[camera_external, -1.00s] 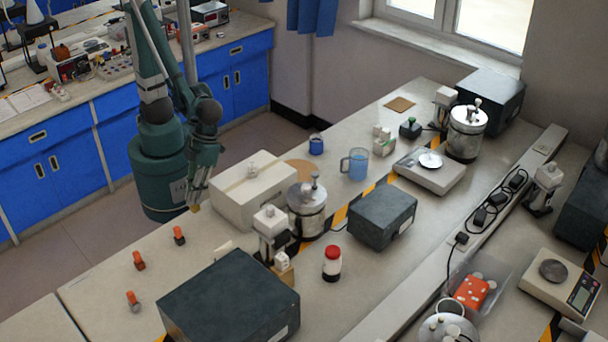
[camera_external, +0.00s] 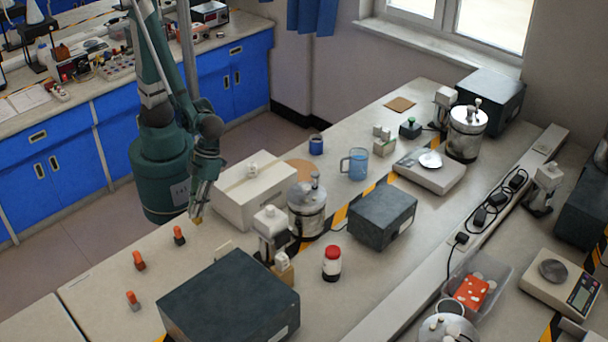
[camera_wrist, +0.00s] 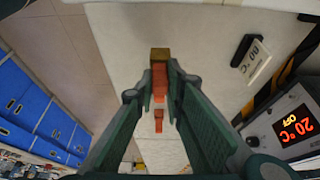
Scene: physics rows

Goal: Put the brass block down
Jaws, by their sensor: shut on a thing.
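The brass block (camera_wrist: 160,55) shows in the wrist view at the fingertips of my gripper (camera_wrist: 157,85). In the external view a small bit of the brass block (camera_external: 197,220) shows below my gripper (camera_external: 199,208). My gripper points down and is shut on the block near the bench's left edge. Whether the block touches the bench top is hard to tell.
Orange-topped pegs (camera_external: 179,235) stand on the bench (camera_external: 95,280) near my gripper. A white box (camera_external: 250,195) is close on the right. A dark box (camera_external: 230,300) stands in front. In the wrist view a display (camera_wrist: 297,125) reads 20 °C OFF.

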